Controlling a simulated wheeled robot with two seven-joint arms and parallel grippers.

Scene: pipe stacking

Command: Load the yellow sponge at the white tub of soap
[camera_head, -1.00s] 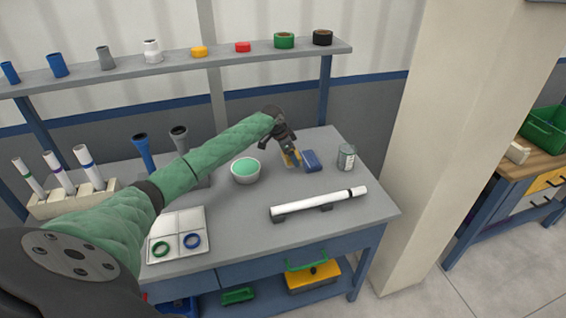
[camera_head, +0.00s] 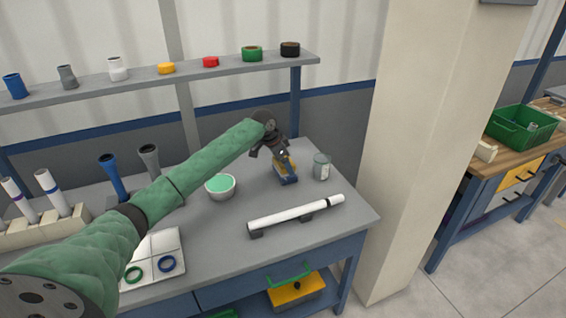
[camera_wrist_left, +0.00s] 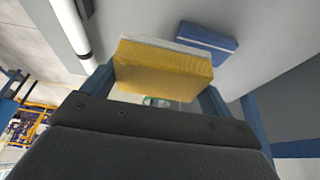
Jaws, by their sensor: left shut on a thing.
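My left gripper (camera_head: 283,160) is shut on the yellow sponge (camera_head: 289,166), above the back right part of the grey table. The sponge also fills the middle of the left wrist view (camera_wrist_left: 165,70), between the fingers. A blue block, like a second sponge (camera_head: 289,180), lies just below it in the head view; it also shows beyond the yellow one in the wrist view (camera_wrist_left: 208,40). The white tub (camera_head: 220,187) with green soap stands left of the gripper, apart from it. My right gripper is out of view.
A grey can (camera_head: 322,167) stands right of the gripper. A white pipe (camera_head: 292,214) lies on dark supports at the front. A tray (camera_head: 152,255) with rings is at front left. Dark and blue tubes stand left of the tub. A shelf (camera_head: 200,80) runs behind.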

